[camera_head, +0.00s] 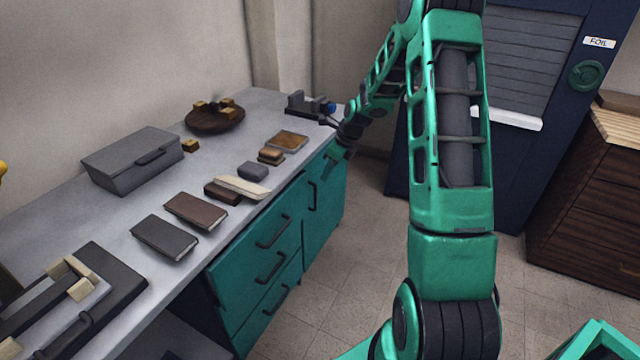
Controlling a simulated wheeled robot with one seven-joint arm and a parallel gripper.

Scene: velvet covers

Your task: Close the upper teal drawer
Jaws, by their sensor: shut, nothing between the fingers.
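The teal cabinet under the grey worktop has several drawers with dark bar handles. The upper teal drawer (245,243) is the top front on the left part, just below the worktop edge. It looks flush or nearly flush with the fronts below; a small gap cannot be told from this view. My gripper (328,170) is small in the view, at the worktop's far right edge, in front of the teal door (328,205) to the right of the drawers. It is shut and empty, apart from the upper drawer. Whether it touches the door cannot be told.
The worktop (110,215) holds a grey box (130,160), several books and small blocks, and a round brown tray (215,122). A dark blue door (520,150) and a brown wooden drawer unit (590,205) stand right. Tiled floor (345,275) is free before the cabinet.

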